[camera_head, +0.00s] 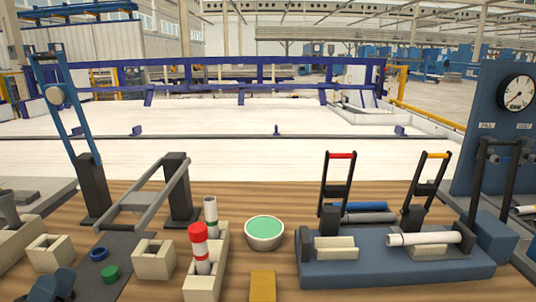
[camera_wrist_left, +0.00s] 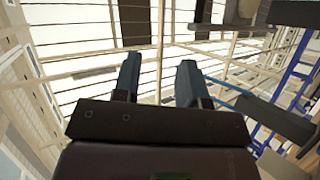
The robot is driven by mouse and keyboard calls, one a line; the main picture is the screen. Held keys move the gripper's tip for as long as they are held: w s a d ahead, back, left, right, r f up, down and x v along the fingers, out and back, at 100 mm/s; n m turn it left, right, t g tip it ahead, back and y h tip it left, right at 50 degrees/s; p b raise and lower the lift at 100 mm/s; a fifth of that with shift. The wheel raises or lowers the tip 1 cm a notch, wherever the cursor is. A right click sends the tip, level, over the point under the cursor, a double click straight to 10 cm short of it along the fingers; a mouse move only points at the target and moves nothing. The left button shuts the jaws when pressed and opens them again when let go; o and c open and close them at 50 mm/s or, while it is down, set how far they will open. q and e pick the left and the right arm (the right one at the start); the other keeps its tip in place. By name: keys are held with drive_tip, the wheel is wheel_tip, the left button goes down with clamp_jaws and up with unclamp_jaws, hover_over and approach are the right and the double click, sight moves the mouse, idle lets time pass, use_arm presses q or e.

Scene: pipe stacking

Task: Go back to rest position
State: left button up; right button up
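My left gripper (camera_head: 58,285) is a dark shape low at the left edge of the head view, close to the table's front. In the left wrist view its two fingers (camera_wrist_left: 158,72) stand apart with nothing between them. They point toward a bright background of beams and rails. My right gripper is in neither view. A red-and-white pipe (camera_head: 200,250) stands upright in a beige holder (camera_head: 203,285). A pale pipe with a dark band (camera_head: 211,214) stands behind it. A white pipe (camera_head: 424,239) lies across the blue fixture (camera_head: 390,270) at the right.
A round bowl with a green top (camera_head: 265,231) and a yellow block (camera_head: 263,285) occupy the middle of the table. A dark-posted rail frame (camera_head: 178,190) stands at the left. A blue ring (camera_head: 99,254) and green ring (camera_head: 110,272) lie near my left gripper. A gauge panel (camera_head: 500,120) rises at the right.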

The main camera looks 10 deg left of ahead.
use_arm(q)
drive_tip(key=s+d+f+m+g+y+p, duration=0.3)
drive_tip(key=s+d+f+g+y, duration=0.3)
drive_tip(key=d+f, duration=0.3)
drive_tip(key=s+d+f+m+g+y+p, duration=0.3)
drive_tip(key=s+d+f+g+y, duration=0.2)
drive_tip(key=f, duration=0.9)
drive_tip(key=s+d+g, duration=0.1)
drive_tip(key=d+g, duration=0.2)
drive_tip(key=d, duration=0.1)
drive_tip(key=shift+f+y, duration=0.25)
drive_tip(key=shift+y, duration=0.15)
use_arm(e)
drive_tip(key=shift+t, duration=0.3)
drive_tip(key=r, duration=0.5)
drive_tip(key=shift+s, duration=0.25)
